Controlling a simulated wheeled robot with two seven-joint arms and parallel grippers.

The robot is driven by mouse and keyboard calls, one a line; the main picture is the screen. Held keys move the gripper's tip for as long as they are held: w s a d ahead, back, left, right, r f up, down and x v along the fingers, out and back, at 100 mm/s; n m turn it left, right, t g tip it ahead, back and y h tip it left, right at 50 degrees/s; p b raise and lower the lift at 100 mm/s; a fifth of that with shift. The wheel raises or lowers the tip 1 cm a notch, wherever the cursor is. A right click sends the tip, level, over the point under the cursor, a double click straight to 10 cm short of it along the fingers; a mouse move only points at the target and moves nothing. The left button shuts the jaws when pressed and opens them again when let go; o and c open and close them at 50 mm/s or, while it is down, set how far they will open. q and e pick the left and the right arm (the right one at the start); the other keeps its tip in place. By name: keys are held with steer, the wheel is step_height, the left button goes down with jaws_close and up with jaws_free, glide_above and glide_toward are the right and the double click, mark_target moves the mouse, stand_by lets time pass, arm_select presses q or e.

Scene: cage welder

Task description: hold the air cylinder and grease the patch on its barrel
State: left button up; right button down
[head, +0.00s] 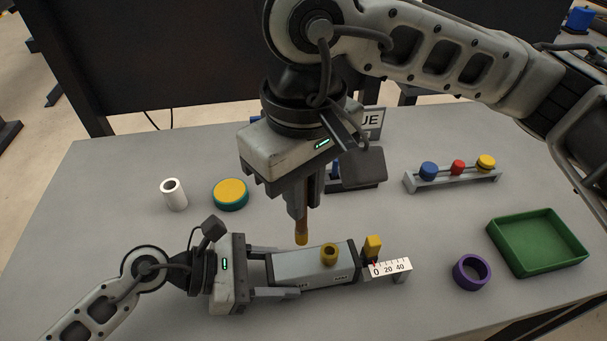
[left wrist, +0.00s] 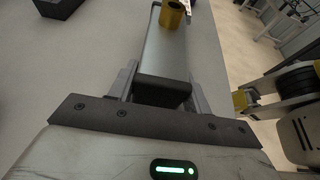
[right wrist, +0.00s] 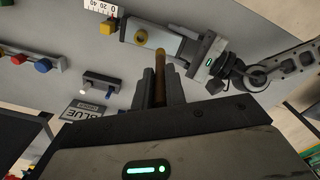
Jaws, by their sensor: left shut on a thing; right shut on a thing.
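The air cylinder (head: 300,267) has a grey boxy barrel, a yellow ring-like fitting on top and a dark end cap. My left gripper (head: 282,272) is shut on its left end; the dark cap shows between the fingers in the left wrist view (left wrist: 163,88). My right gripper (head: 301,212) points down and is shut on a brown stick-like tool (right wrist: 160,72) with a yellowish tip. The tip hangs by the barrel's back edge; I cannot tell whether it touches. No distinct patch can be made out on the barrel.
A yellow-topped teal round tin (head: 230,194) and a white tube (head: 174,195) stand back left. A scale marked 0 20 40 (head: 390,268) is at the cylinder's right end. A purple ring (head: 472,272), green tray (head: 541,267) and rack of coloured knobs (head: 454,179) lie right.

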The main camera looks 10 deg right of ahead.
mark_target(303, 230)
steer(key=shift+f, duration=2.7)
steer(key=shift+f, duration=0.4)
steer(key=shift+w, duration=0.1)
steer(key=shift+w+r, duration=0.1)
steer(key=shift+w, duration=0.45)
steer(key=shift+s, duration=1.25)
steer(key=shift+w, duration=0.2)
